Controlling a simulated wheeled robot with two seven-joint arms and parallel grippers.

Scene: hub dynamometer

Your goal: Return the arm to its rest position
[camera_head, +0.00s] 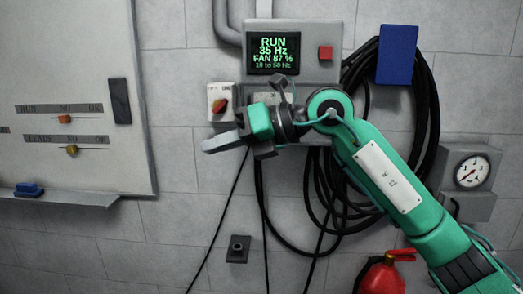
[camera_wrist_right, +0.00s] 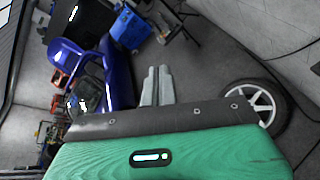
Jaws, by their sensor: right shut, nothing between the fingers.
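My right arm comes in from the lower right in the head view, teal with a white label plate. The gripper is shut and empty. In the right wrist view its two grey fingers (camera_wrist_right: 157,86) lie side by side with nothing between them. The control box (camera_head: 319,61) above the arm has a display (camera_head: 273,53) reading RUN, 35 Hz, FAN 87 %, and a red button (camera_head: 325,53). My left gripper is in neither view.
Black cables hang from a blue holder (camera_head: 397,54) behind the arm. A gauge (camera_head: 472,171) and a red fire extinguisher (camera_head: 382,277) are at right. A whiteboard (camera_head: 75,150) is at left. The wrist view shows a blue vehicle (camera_wrist_right: 118,75) and a wheel (camera_wrist_right: 252,101).

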